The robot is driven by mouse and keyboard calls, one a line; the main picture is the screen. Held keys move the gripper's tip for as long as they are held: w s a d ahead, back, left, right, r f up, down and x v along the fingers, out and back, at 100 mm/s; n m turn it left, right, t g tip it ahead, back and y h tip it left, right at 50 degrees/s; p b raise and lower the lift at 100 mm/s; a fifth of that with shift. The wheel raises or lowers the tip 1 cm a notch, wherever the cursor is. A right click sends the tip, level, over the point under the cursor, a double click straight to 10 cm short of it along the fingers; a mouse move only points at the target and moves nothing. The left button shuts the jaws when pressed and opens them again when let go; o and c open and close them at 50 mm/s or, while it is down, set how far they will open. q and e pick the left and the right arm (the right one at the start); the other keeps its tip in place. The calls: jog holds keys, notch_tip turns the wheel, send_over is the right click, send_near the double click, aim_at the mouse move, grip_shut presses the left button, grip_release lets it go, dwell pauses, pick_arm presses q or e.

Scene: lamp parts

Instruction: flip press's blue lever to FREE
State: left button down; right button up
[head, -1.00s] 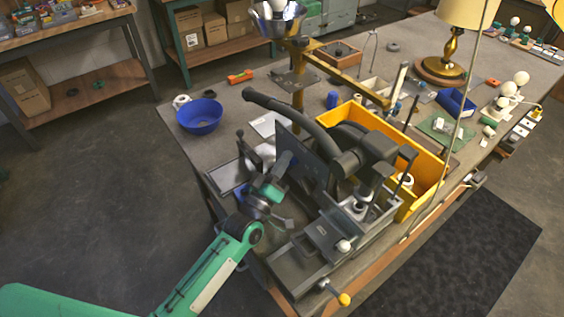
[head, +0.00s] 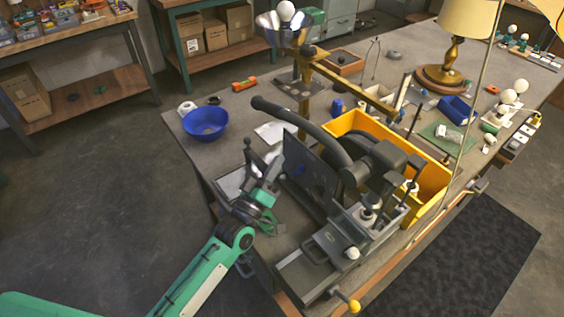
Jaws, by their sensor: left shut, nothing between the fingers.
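The press (head: 345,190) is a dark grey machine near the table's front edge, with a long curved dark handle (head: 300,122) and an upright dark plate (head: 308,172) on its left side. A small blue patch (head: 298,168) shows at that plate; I cannot tell whether it is the blue lever, and no FREE marking is readable. My left gripper (head: 277,164) is shut and empty, just left of the plate; I cannot tell whether it touches it. My right gripper is not in view.
A yellow bin (head: 432,178) stands behind and right of the press. A blue bowl (head: 205,122) sits at the table's left. A yellow-knobbed crank (head: 349,304) sticks out at the front.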

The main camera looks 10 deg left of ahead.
pick_arm(q)
jog(key=b+v, duration=0.1)
jog(key=v, duration=0.6)
jog(key=shift+s+d, duration=0.15)
jog(key=shift+d, duration=0.1)
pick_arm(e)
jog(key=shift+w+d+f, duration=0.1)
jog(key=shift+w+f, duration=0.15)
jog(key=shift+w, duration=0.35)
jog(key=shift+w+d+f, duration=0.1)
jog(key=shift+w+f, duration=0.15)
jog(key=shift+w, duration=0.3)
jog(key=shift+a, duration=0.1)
